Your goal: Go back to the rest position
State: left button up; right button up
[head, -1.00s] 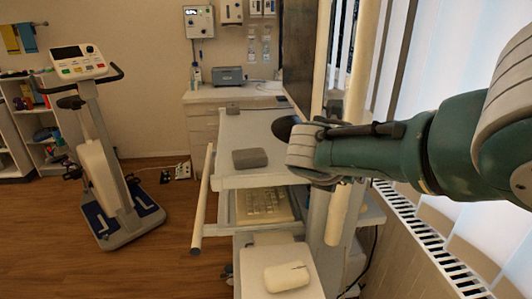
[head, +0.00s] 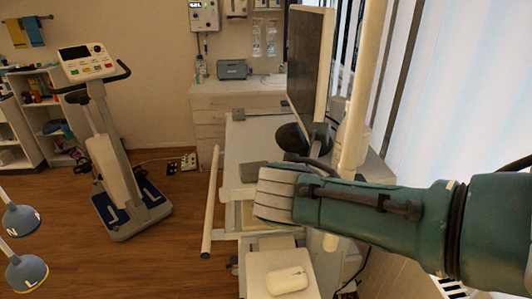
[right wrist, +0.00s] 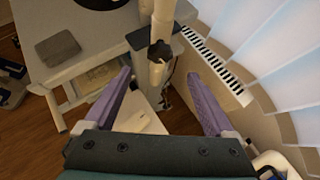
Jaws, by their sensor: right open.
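My right arm comes in from the right in the head view and reaches across in front of the medical cart (head: 262,135). Its gripper fingers are hidden there behind the wrist. In the right wrist view my right gripper (right wrist: 155,100) is open, its two purple fingers wide apart with nothing between them. It is above the cart's near side, close to the upright pole (right wrist: 160,45). My left gripper is not in view.
The cart carries a monitor (head: 308,70), a grey box (right wrist: 58,48) and a white mouse-like object (head: 287,280) on a lower shelf. A rail (head: 210,205) runs along its left. An exercise bike (head: 115,170) stands left. A radiator grille (right wrist: 215,65) lies right. Open wooden floor is between bike and cart.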

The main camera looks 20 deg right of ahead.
jog(key=s+a+m+g+y+p, duration=0.2)
jog(key=s+a+m+y+p, duration=0.15)
jog(key=s+m, duration=0.35)
jog(key=s+a+m+g+y+p, duration=0.1)
jog(key=s+a+m+y+p, duration=0.1)
jog(key=s+a+m, duration=0.45)
jog(key=s+d+r+m+y+p, duration=0.1)
jog(key=s+d+r+m+p, duration=0.1)
jog(key=s+r+m, duration=0.3)
jog(key=s+d+r+m+y+p, duration=0.2)
jog(key=s+r+m, duration=0.3)
jog(key=s+r, duration=0.4)
jog(key=shift+p, duration=0.35)
jog(key=shift+r+m, duration=0.1)
jog(key=shift+m, duration=0.15)
